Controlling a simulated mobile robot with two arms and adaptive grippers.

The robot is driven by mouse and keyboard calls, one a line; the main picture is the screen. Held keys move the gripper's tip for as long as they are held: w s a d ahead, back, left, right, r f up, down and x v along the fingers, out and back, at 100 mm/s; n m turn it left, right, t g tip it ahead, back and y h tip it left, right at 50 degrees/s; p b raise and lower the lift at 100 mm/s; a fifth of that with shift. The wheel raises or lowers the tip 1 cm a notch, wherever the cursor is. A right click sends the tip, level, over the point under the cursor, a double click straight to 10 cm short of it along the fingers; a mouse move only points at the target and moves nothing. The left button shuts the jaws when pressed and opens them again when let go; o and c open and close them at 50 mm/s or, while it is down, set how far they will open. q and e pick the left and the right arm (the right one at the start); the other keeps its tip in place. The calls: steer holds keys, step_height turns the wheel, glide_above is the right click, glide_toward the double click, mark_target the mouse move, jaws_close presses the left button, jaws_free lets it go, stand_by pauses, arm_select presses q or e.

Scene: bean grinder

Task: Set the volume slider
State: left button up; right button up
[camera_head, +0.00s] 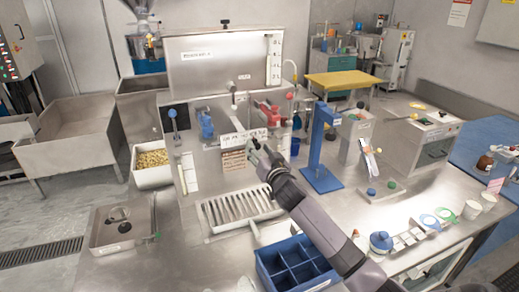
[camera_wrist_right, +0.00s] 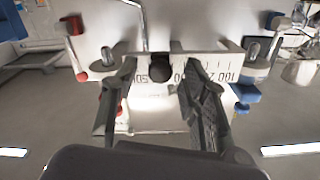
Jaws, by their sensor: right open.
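The volume slider's white scale strip (camera_head: 243,138) sits low on the front of the steel machine. In the right wrist view the scale (camera_wrist_right: 215,70) has printed marks and numbers, with a dark round knob (camera_wrist_right: 160,67) in front of it. My right gripper (camera_head: 262,150) is at the scale, and in the head view it hides the knob. In the right wrist view my right gripper (camera_wrist_right: 157,75) is open, with one finger on each side of the knob. I cannot tell whether either finger touches it. My left gripper is not in view.
Below the scale is a slotted drip tray (camera_head: 238,211). A blue divided box (camera_head: 292,262) stands in front, under my right forearm. A blue stand (camera_head: 322,150) rises to the right. Red-handled parts (camera_head: 268,112) stick out above the scale. Bare counter lies at the front left.

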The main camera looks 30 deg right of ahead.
jaws_close()
stand_by(0.5)
stand_by(0.3)
